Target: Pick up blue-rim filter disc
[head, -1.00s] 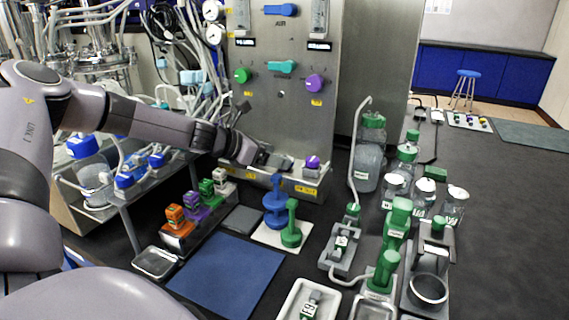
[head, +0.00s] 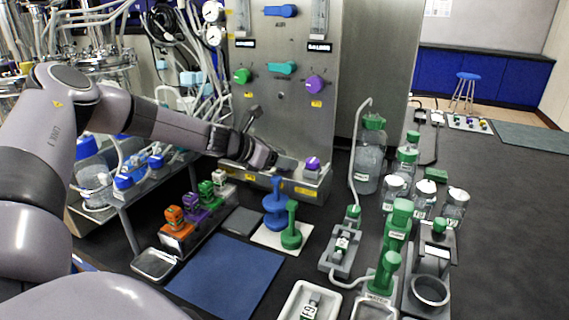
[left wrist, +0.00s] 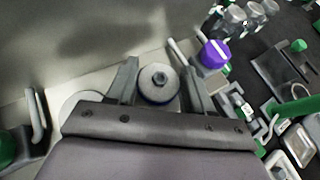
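My left gripper (head: 272,160) is low at the steel ledge along the foot of the upright panel, left of a purple-topped piece (head: 312,163). In the left wrist view its two fingers (left wrist: 158,75) are apart. Between them shows a round pale grey disc (left wrist: 158,84) with a hex nut at its centre and a darker, bluish lower rim. I cannot tell whether the fingers touch it. In the head view the gripper hides this spot. The purple-topped piece also shows in the left wrist view (left wrist: 214,54), right of the fingers. My right gripper is not in view.
A blue stand (head: 275,210) and a green one (head: 291,230) stand on a white plate in front of the ledge. The upright panel (head: 285,110) rises close behind the gripper. Green-capped bottles (head: 370,160) stand to the right. A blue mat (head: 225,280) lies clear in front.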

